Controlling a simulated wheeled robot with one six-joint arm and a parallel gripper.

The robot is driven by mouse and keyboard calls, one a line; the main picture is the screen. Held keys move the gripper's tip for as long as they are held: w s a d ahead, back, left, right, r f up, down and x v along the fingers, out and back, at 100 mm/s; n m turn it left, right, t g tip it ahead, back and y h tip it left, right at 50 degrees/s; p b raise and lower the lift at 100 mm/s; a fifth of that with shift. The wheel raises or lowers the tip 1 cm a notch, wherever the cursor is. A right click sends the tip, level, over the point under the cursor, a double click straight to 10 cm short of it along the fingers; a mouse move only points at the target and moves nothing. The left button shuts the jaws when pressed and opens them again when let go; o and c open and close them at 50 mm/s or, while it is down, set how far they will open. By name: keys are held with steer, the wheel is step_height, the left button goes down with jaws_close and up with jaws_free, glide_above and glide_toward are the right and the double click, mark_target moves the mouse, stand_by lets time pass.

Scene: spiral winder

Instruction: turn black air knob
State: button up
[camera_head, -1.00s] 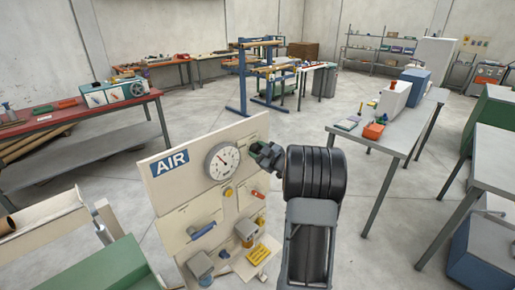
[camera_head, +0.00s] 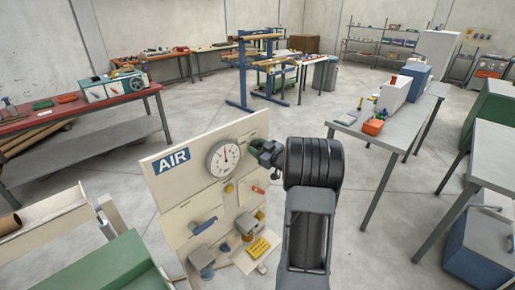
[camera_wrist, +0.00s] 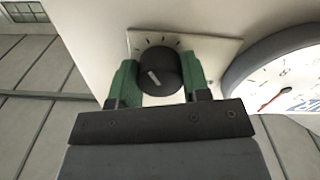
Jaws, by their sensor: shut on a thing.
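The black air knob (camera_wrist: 160,74) shows in the wrist view, on a pale plate with dial marks. A white pointer line on its face tilts to the upper left. The green fingers of my gripper (camera_wrist: 158,82) stand on either side of the knob and are shut on it. In the head view my gripper (camera_head: 262,152) is at the upper right of the AIR panel (camera_head: 180,195), and the knob is hidden there. The round gauge (camera_head: 223,158) is just left of my gripper, its needle pointing about straight up. It also shows in the wrist view (camera_wrist: 285,85).
A grey table (camera_head: 400,125) with boxes stands to the right, a red-topped bench (camera_head: 70,118) to the left. Open floor lies behind the panel.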

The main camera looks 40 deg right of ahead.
steer(key=shift+f, duration=0.1)
steer(key=o, duration=0.9)
steer(key=shift+o, duration=0.2)
steer(key=s+d+b, duration=0.2)
steer(key=s, duration=1.1)
steer(key=shift+s+d+b, duration=0.25)
steer(key=shift+s+b, duration=0.1)
steer(key=shift+b, duration=0.05)
